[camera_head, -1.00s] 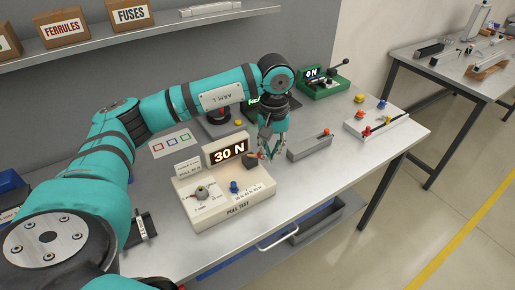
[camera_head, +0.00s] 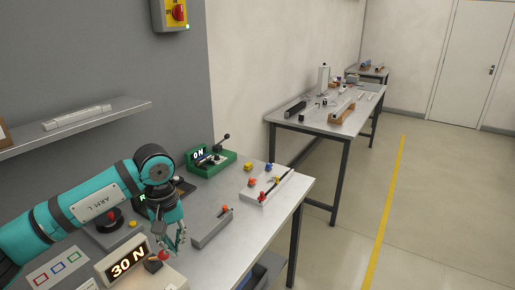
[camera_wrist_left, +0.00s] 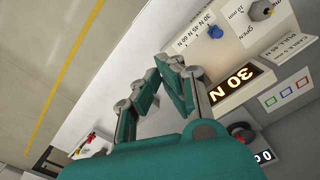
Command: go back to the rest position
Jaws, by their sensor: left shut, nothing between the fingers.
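My left gripper (camera_head: 174,246) is shut and empty. My right gripper is not in view.
A grey block with an orange knob (camera_head: 212,228) stands right of the gripper. A wall shelf (camera_head: 85,128) is above my arm. Another table (camera_head: 350,118) and open floor are beyond.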

